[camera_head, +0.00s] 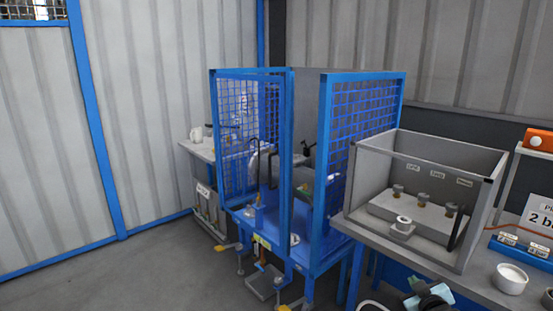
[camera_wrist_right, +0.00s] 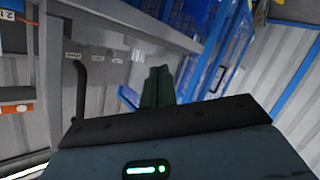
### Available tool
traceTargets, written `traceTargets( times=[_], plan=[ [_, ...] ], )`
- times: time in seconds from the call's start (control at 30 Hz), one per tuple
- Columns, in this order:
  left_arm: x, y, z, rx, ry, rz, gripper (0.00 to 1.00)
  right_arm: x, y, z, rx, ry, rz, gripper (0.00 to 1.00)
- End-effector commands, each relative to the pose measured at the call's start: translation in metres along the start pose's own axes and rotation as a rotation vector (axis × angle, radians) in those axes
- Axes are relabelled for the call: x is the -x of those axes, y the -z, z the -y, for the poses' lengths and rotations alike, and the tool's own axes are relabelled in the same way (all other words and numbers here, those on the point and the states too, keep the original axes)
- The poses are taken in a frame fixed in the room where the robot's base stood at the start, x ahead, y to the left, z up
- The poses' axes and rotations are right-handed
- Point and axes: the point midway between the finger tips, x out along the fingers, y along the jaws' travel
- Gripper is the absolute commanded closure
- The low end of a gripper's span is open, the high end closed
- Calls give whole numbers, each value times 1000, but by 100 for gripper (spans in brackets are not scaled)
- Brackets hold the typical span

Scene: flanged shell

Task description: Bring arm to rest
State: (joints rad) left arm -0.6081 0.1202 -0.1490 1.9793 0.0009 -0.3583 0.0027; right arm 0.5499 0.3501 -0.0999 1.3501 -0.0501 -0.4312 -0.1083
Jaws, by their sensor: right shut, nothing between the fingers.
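My right gripper (camera_head: 428,294) shows at the bottom edge of the head view, in front of the grey bench on the right. In the right wrist view its dark green fingers (camera_wrist_right: 157,86) are together with nothing between them. My left gripper is in neither view.
A blue mesh cage (camera_head: 318,200) stands left of the bench. Floor (camera_head: 130,275) at left is clear.

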Motion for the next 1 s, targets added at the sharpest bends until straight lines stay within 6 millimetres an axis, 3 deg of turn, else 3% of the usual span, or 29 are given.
traceTargets(
  times=[0.1, 0.47, 0.57, 0.8, 1.0],
  plan=[
    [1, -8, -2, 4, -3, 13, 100, 1, 17, 2, -179, 18, -90, 100],
    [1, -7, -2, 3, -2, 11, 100, 67, -72, 101, -179, 150, 21, 100],
    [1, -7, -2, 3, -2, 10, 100, 99, -100, 134, -191, 197, 60, 100],
    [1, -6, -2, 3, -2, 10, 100, 204, -166, 207, -246, 312, 175, 100],
    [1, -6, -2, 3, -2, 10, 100, 300, -201, 249, -306, 387, 278, 100]
  ],
)
